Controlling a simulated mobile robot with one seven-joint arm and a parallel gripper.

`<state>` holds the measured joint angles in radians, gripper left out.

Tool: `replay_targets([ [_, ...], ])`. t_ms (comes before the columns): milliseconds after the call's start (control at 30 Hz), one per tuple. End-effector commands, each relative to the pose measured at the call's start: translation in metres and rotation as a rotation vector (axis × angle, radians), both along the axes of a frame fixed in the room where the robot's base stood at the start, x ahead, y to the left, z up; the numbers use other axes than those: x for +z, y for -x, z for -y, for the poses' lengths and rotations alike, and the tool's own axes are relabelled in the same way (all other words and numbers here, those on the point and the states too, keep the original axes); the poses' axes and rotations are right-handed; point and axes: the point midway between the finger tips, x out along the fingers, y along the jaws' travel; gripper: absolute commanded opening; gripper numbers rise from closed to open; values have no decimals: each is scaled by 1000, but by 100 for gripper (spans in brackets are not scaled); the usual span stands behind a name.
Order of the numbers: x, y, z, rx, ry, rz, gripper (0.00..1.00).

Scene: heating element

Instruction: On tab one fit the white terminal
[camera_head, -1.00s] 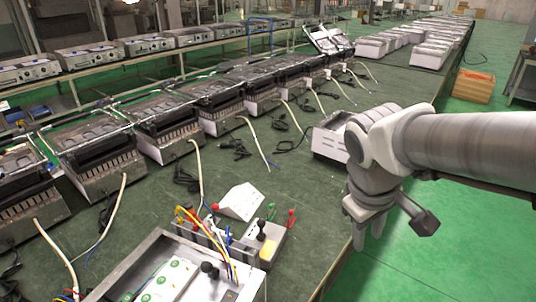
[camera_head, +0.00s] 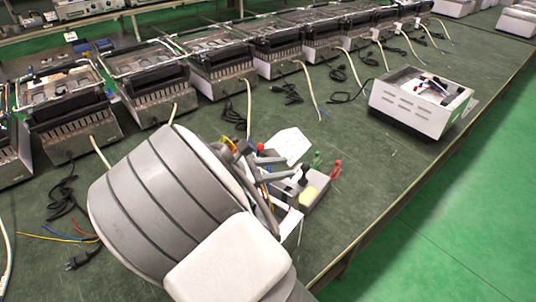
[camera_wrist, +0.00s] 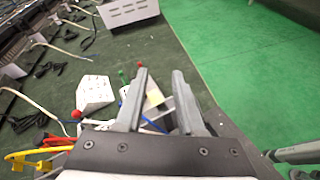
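My gripper (camera_wrist: 160,75) points forward over the bench in the wrist view. Its two grey fingers stand apart, with no object clearly held between them. Beyond and between them lies a grey box with a yellow patch (camera_wrist: 153,99). In the head view my arm covers the lower middle, and the grey fingers show just left of that box (camera_head: 312,190). A white open-topped unit (camera_head: 420,105) with wires and small parts inside stands to the right; its front shows in the wrist view (camera_wrist: 128,12). I cannot make out the white terminal or tab one.
A white wedge-shaped block (camera_head: 290,145) sits behind the box, near red (camera_head: 336,168) and green clips. A row of heater units (camera_head: 215,65) with loose cables lines the bench's far side. Bare green bench top (camera_head: 370,165) lies right of the box, up to its edge.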

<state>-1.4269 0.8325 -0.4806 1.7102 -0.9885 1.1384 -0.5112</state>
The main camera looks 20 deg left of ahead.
Motion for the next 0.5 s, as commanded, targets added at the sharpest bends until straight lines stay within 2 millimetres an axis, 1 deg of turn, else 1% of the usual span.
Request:
replay_targets([
  [33,-14,8,-25,78,72,26,38],
  [100,-25,18,-55,172,157,62,38],
  [200,-37,34,-90,284,262,115,38],
  [333,-47,51,-122,382,348,167,38],
  [400,-50,57,-131,412,376,184,38],
  [500,-52,60,-138,434,396,198,38],
])
